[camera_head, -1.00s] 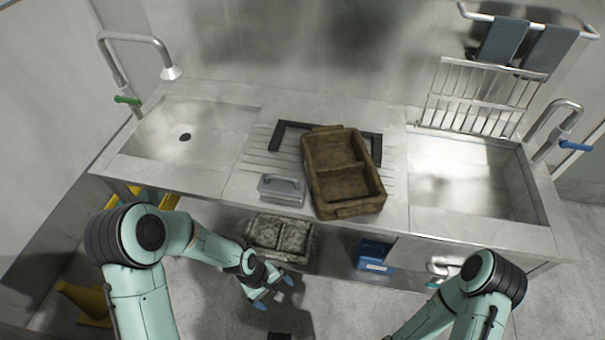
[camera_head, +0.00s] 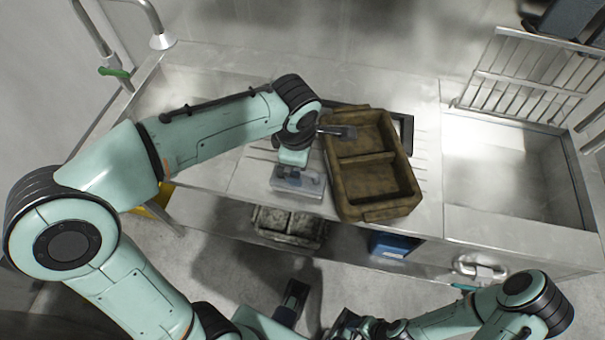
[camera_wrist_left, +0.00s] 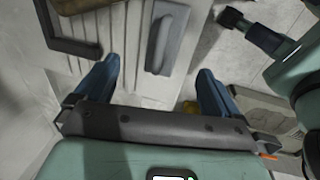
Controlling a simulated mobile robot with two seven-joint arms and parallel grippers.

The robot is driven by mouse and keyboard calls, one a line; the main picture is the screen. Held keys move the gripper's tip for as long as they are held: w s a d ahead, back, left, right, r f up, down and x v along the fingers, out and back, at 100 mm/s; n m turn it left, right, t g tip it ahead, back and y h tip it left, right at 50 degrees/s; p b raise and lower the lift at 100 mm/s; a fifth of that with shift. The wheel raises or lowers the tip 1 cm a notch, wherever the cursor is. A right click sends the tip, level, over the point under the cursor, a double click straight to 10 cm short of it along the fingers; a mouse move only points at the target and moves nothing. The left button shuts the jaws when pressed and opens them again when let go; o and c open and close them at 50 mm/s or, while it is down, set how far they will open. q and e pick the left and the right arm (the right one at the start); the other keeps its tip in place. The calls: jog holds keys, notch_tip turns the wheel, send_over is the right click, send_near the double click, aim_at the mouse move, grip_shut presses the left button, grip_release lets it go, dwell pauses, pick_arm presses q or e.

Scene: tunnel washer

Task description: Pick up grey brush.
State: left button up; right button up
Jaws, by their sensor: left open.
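The grey brush (camera_head: 310,186) lies on the ribbed drainboard of the steel counter, left of the brown divided tray. Its flat block and raised handle show in the left wrist view (camera_wrist_left: 166,38). My left gripper (camera_head: 297,173) hangs over the brush and hides part of it. In the left wrist view my left gripper (camera_wrist_left: 158,78) is open, and the brush lies ahead between the lines of its two fingers, with nothing gripped. My right arm is at the lower right; dark parts at its end (camera_head: 365,326) are too unclear to show the jaws.
The brown tray (camera_head: 341,187) stands close to the right of my left gripper, on a black frame (camera_head: 407,130). A sink (camera_head: 510,180) and a wire rack (camera_head: 525,75) are at the right. A grey crate (camera_head: 290,227) and a blue box (camera_head: 393,246) are beneath the counter.

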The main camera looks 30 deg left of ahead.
aim_at(302, 173)
pick_arm(q)
jog(key=f, duration=0.4)
jog(key=w+f, duration=0.1)
jog(key=f, duration=0.1)
jog(key=shift+a+f+b, duration=0.1)
jog(key=shift+f+b, duration=0.1)
jog(key=shift+b, duration=0.15)
notch_tip(302, 173, down, 4)
jog(key=shift+a+f, duration=0.15)
jog(key=shift+w+f, duration=0.2)
jog(key=shift+f, duration=0.3)
jog(key=c, duration=1.2)
